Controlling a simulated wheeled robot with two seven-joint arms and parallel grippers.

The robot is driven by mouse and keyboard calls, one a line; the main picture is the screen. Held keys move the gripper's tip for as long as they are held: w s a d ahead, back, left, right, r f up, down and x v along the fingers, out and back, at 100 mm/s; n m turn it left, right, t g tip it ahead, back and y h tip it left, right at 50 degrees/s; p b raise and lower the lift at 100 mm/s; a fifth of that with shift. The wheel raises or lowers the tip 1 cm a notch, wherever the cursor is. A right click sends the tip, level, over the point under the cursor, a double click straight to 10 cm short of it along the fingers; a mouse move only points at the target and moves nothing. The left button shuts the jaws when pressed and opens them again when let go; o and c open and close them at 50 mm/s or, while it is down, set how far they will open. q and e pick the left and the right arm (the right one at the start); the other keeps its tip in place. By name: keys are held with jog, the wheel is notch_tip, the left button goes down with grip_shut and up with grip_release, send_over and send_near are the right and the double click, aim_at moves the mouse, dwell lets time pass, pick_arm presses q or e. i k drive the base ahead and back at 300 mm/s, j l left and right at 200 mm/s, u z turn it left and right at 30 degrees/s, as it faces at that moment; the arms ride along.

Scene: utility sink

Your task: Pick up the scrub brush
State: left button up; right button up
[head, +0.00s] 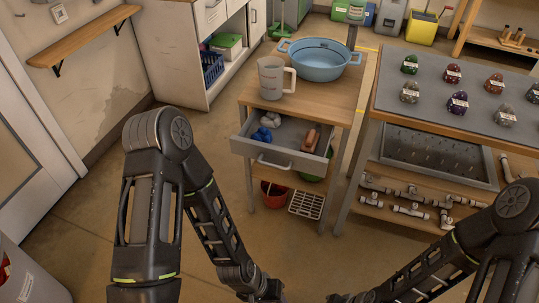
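A brown, block-shaped object (311,139), which may be the scrub brush, lies in the right part of the open grey drawer (262,156) of the wooden-topped stand. It is too small for me to make out bristles. A blue item (262,135) and pale rounded items (270,119) lie in the left part of the drawer. My two arms reach down to the bottom edge of the head view, in front of the stand. Their ends are cut off there, so my grippers do not show. Nothing of mine touches the drawer.
A blue basin (320,62) and a grey measuring jug (271,78) stand on the stand's top (305,100). Below are a red bucket (273,194) and a white rack (306,204). A bench (455,122) with labelled stones is at right. Floor is open at left.

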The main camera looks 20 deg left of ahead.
aim_at(308, 146)
jog(key=i+l, duration=0.15)
jog(key=l, duration=0.15)
jog(key=i+l+u, duration=0.15)
jog(key=l, duration=0.15)
jog(key=i+l, duration=0.15)
jog(key=l, duration=0.2)
jog(key=i+l+u, duration=0.15)
jog(key=l, duration=0.15)
jog(key=i+l, duration=0.1)
jog(key=l, duration=0.25)
jog(key=i+u, duration=0.05)
